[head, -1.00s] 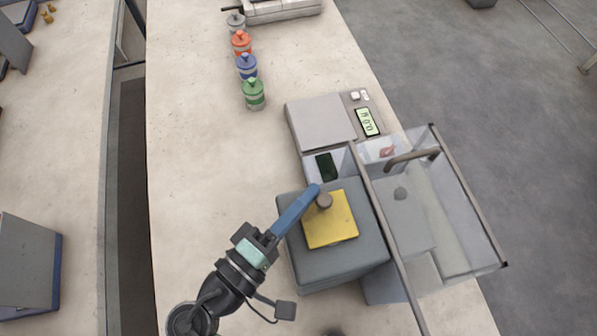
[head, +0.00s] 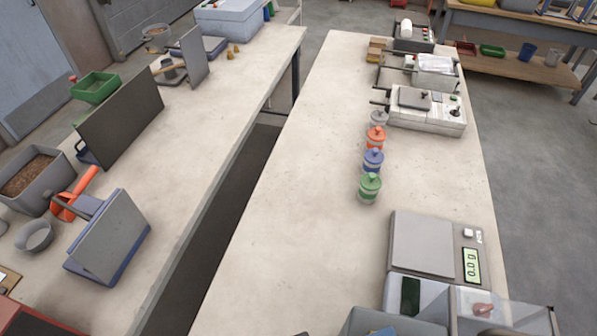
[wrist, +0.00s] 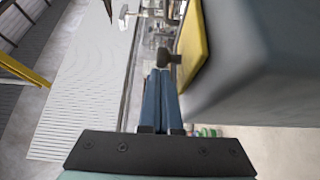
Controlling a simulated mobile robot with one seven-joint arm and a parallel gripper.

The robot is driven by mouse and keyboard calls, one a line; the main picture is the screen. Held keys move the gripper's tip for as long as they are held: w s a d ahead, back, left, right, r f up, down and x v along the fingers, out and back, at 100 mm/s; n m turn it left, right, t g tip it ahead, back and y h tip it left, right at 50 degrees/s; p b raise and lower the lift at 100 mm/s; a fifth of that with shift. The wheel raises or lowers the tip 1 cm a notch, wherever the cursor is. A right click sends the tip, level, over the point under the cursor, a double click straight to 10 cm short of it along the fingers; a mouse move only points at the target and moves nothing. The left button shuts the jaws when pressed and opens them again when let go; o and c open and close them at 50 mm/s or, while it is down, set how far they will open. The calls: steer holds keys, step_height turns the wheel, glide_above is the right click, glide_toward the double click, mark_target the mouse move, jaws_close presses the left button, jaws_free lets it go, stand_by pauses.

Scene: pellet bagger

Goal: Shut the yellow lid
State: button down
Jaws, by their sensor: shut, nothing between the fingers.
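The yellow lid (wrist: 194,48) shows in the wrist view as a flat plate along the top face of a dark grey box (wrist: 265,55). A dark round knob (wrist: 165,58) stands out from the lid. My gripper (wrist: 160,73) has its blue fingers together and empty, with the tips at or very near the knob; I cannot tell whether they touch. In the head view only the box's top edge (head: 395,322) shows at the bottom, and the lid is almost wholly out of frame.
Beside the box are a scale (head: 424,243) reading 0.0 and a clear-walled enclosure (head: 535,320). Green (head: 370,188), blue (head: 373,161), orange (head: 376,137) and grey canisters stand in a row farther back. The bench (head: 290,220) left of them is clear.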

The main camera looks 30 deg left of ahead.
steer(key=b+v, duration=0.3)
steer(key=v, duration=0.9)
steer(key=shift+s, duration=0.1)
